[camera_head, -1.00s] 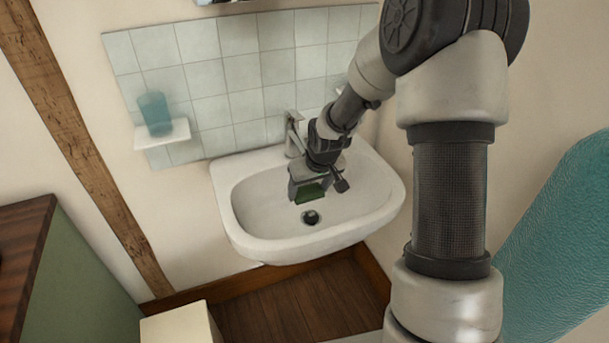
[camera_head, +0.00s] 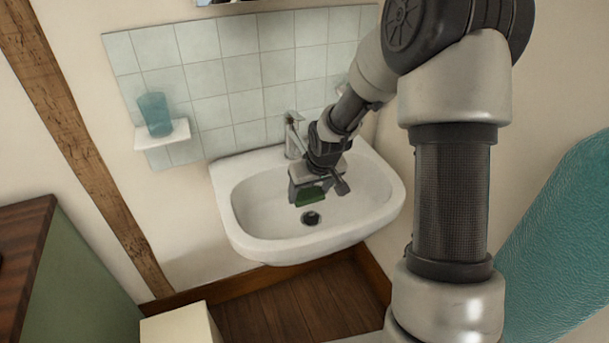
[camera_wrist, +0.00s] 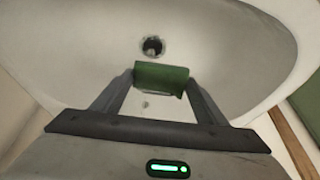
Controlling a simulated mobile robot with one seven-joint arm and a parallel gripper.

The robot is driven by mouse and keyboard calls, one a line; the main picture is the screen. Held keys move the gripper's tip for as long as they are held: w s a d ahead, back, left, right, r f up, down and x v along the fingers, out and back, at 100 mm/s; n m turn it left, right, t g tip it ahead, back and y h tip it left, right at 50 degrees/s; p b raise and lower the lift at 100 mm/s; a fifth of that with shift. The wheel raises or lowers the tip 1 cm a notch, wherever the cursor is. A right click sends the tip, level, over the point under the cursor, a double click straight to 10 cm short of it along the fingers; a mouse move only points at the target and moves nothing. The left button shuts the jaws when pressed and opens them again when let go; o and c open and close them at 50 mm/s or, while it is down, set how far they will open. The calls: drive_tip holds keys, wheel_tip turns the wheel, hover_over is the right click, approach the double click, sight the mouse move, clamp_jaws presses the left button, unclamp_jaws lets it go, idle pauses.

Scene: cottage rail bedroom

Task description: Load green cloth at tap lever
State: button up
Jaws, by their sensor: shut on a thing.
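The green cloth (camera_head: 311,196) is a small folded or rolled piece, held between the fingers of my gripper (camera_head: 308,194) above the basin. In the wrist view the cloth (camera_wrist: 161,77) spans between the two fingertips of my gripper (camera_wrist: 160,82), with the drain hole beyond it. My gripper is shut on the cloth. The tap (camera_head: 293,136) stands at the back rim of the basin, just behind and left of my wrist; its lever (camera_head: 293,117) shows at its top. The lower part of the tap is partly hidden by my arm.
The white basin (camera_head: 237,232) surrounds the gripper, with a drain hole (camera_head: 311,218) below. A wall of pale tiles (camera_head: 233,108) is close behind the tap. A cream box (camera_head: 178,327) sits below at left.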

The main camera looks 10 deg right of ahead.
sight(309, 197)
idle(0.4)
drive_tip(key=shift+s+r+p, duration=0.8)
drive_tip(key=shift+s+r, duration=0.3)
drive_tip(key=shift+s, duration=0.05)
drive_tip(key=shift+s+a+r+p, duration=0.1)
drive_tip(key=shift+s+r+p, duration=0.35)
drive_tip(key=shift+s, duration=0.25)
drive_tip(key=shift+s+a+r+p, duration=0.1)
drive_tip(key=shift+s+r+p, duration=0.2)
drive_tip(key=shift+s+r, duration=0.25)
drive_tip(key=shift+f, duration=0.1)
